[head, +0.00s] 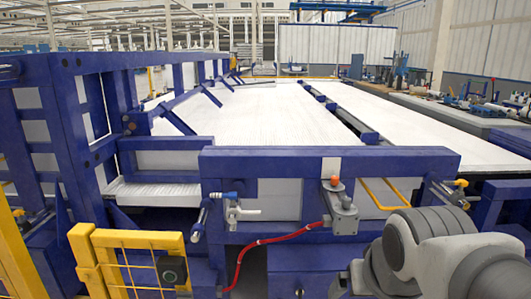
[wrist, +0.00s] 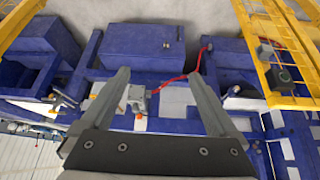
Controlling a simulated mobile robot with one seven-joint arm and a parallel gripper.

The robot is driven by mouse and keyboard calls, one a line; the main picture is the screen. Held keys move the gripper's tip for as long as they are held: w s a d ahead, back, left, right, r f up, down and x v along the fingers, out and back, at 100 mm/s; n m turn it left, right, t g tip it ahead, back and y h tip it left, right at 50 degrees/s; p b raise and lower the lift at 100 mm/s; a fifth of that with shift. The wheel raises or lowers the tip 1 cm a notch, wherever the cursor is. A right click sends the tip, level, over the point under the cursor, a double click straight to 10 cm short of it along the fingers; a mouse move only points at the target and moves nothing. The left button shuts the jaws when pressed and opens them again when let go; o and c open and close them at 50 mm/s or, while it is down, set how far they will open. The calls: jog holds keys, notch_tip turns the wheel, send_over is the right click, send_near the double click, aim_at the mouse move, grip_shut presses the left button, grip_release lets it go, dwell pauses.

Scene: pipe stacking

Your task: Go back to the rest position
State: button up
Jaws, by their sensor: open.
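My gripper (wrist: 159,76) shows in the wrist view with its two grey fingers spread apart. Nothing is between the fingers. Behind them, some way off, is the blue machine frame with a grey valve-like fitting (wrist: 137,97) and a red hose (wrist: 178,80). In the head view my arm's grey links fill the lower right corner, in front of the blue frame (head: 330,163); the gripper itself is outside that view. I see no pipe held.
A yellow mesh gate (head: 135,262) stands at the lower left in the head view. A grey box with an orange knob (head: 341,210) and a red hose (head: 262,243) are on the blue frame. A long white bed (head: 240,110) stretches behind. A cluttered bench (head: 470,110) is at right.

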jog(key=s+a, duration=0.1)
jog(key=s, duration=0.4)
notch_tip(320, 180, up, 23)
jog(key=p, duration=2.3)
jog(key=shift+s+n+g+y, duration=0.2)
jog(key=shift+n+g+y, duration=0.1)
